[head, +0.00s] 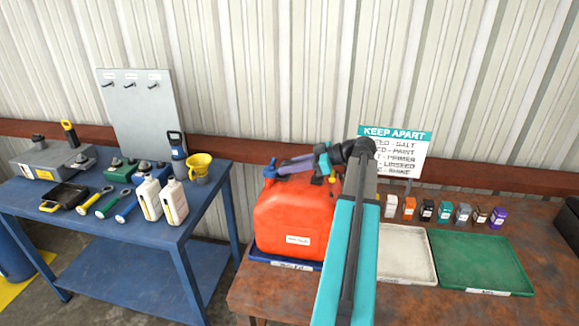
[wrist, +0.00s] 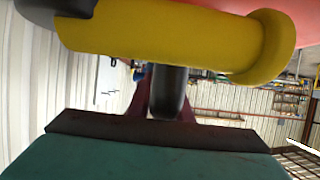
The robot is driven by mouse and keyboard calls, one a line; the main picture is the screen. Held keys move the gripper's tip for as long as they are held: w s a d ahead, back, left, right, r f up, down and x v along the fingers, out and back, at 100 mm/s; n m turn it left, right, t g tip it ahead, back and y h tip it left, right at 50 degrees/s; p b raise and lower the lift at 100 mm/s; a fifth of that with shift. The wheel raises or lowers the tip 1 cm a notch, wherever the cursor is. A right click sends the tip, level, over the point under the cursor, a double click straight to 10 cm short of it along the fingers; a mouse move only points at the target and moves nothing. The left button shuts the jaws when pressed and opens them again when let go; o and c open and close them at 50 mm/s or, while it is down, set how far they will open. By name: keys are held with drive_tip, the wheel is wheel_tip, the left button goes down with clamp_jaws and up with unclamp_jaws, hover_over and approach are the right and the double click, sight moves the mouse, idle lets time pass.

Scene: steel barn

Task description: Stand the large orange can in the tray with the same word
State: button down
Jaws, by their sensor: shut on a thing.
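The large orange can (head: 295,218) stands upright at the left end of the rusty table, with a white label on its front whose word is too small to read. It is over the blue tray (head: 262,258), and its base seems to be in it; the tray's front label is partly legible at best. My gripper (head: 286,166) reaches across the top of the can and is shut on its top part, probably the handle. In the wrist view a yellow spout-like part (wrist: 160,38) of the can crosses above my fingers, with a dark piece (wrist: 170,92) between them.
A white tray (head: 405,255) and a green tray (head: 480,262) lie empty to the right. Several small cans (head: 427,210) stand behind them, under a KEEP APART sign (head: 395,150). A blue bench (head: 130,228) with tools and bottles is at left.

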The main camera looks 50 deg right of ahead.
drive_tip(key=c, duration=1.6)
unclamp_jaws()
drive_tip(key=shift+r, duration=0.15)
drive_tip(key=b+v, duration=0.4)
drive_tip(key=v, duration=0.7)
drive_tip(key=shift+b, duration=0.35)
drive_tip(key=shift+s+d+r, duration=0.15)
drive_tip(key=shift+s+d, duration=0.05)
drive_tip(key=shift+s, duration=0.25)
